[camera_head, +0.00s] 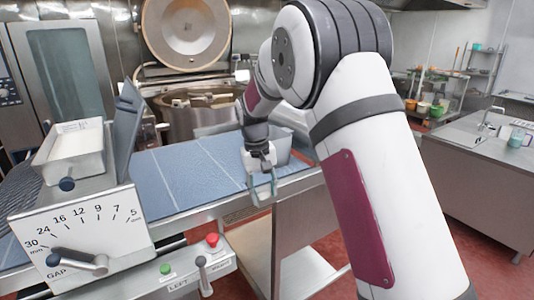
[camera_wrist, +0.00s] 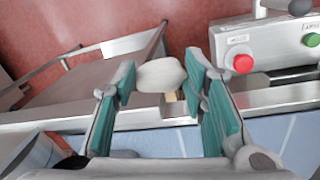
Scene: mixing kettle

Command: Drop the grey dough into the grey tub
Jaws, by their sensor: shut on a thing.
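The grey dough (camera_wrist: 160,75) is a pale, rounded lump between the teal-lined fingers of my gripper (camera_wrist: 162,82) in the wrist view. My gripper is shut on it. The grey tub (camera_head: 282,150) stands on the right end of the belt, just behind and to the right of my gripper. My wrist and arm cover part of it, and its inside is hidden.
The blue belt (camera_head: 185,178) has free room left of my gripper. A machine with a gap dial (camera_head: 80,222) and a white-filled tray (camera_head: 75,150) stands at the left. A red button (camera_head: 212,240) is on the front panel. A big kettle (camera_head: 190,115) stands behind.

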